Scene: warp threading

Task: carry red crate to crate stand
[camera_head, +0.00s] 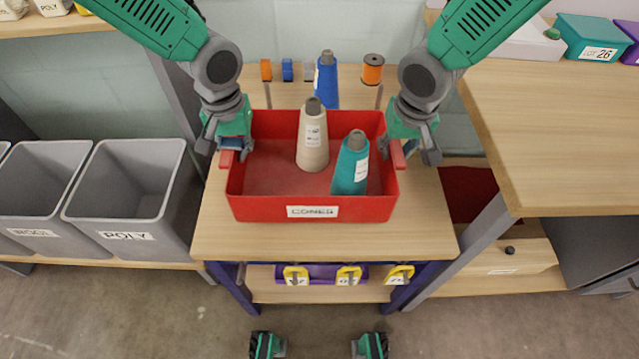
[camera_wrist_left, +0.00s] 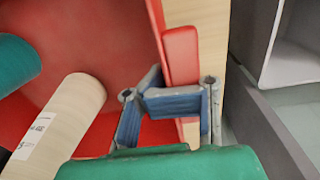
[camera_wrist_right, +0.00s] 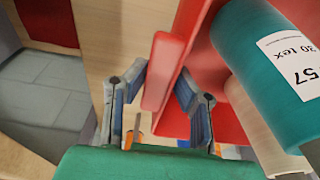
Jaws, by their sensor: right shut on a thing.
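The red crate (camera_head: 312,207), labelled CONES, is over a wooden-topped table (camera_head: 325,242) with purple legs; I cannot tell whether it touches the top. A beige cone (camera_head: 313,145) and a teal cone (camera_head: 350,165) stand inside it. My left gripper (camera_head: 232,148) is at the crate's left handle; the left wrist view shows the red handle (camera_wrist_left: 181,55) beside its bent blue-padded fingers, whose grip is unclear. My right gripper (camera_head: 402,146) is shut on the right side of the crate, with the red handle (camera_wrist_right: 162,72) between its fingers in the right wrist view.
A blue cone (camera_head: 326,82) and small spools (camera_head: 373,69) are behind the crate. Grey bins (camera_head: 125,195) stand at the left. A wooden worktop (camera_head: 555,130) is close at the right. Yellow tags (camera_head: 348,275) hang under the table's front edge. The floor in front is clear.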

